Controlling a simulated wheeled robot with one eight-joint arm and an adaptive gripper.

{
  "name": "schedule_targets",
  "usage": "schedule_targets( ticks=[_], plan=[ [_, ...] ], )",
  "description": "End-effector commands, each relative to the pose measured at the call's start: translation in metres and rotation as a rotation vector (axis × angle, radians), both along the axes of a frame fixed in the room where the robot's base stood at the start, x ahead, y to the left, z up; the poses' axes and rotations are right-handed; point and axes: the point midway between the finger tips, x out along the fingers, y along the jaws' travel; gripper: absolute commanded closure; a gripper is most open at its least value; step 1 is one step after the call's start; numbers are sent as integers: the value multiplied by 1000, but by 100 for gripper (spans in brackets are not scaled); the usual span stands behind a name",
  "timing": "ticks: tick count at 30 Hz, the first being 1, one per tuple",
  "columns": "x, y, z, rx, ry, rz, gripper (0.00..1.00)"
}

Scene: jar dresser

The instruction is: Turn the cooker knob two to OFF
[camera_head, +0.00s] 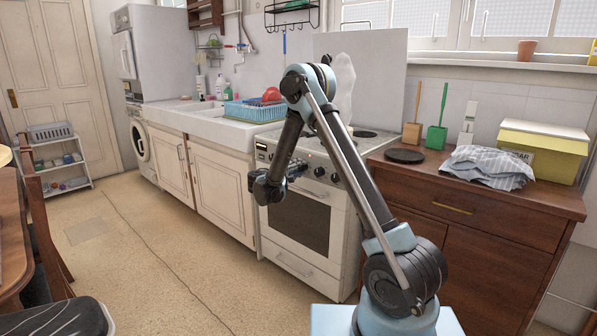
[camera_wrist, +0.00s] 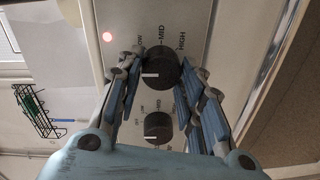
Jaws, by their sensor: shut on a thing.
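The white cooker (camera_head: 293,243) stands in the middle of the head view, with dark knobs along its front panel. My gripper (camera_head: 296,171) is at the left part of that panel. In the wrist view my gripper (camera_wrist: 161,60) has its two blue-grey fingers on either side of a round black knob (camera_wrist: 163,66), closed on it. The knob's white mark points left. LOW, MID and HIGH are printed around its far side; an OFF label for it is not readable, perhaps behind the left finger. A second black knob (camera_wrist: 158,126) lies nearer the palm, its white mark also to the left.
The floor (camera_head: 165,245) in front is clear.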

Motion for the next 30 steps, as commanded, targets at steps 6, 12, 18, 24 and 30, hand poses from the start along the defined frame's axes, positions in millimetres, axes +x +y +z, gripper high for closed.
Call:
schedule_targets(
  ticks=[6, 12, 18, 24, 30],
  plan=[
    [0, 2, -1, -10, 13, 3, 89],
    [0, 1, -2, -10, 13, 2, 89],
    [0, 1, -2, -9, 12, 1, 45],
    [0, 0, -1, -11, 11, 0, 45],
    [-3, 3, -1, -11, 11, 0, 45]
  ],
)
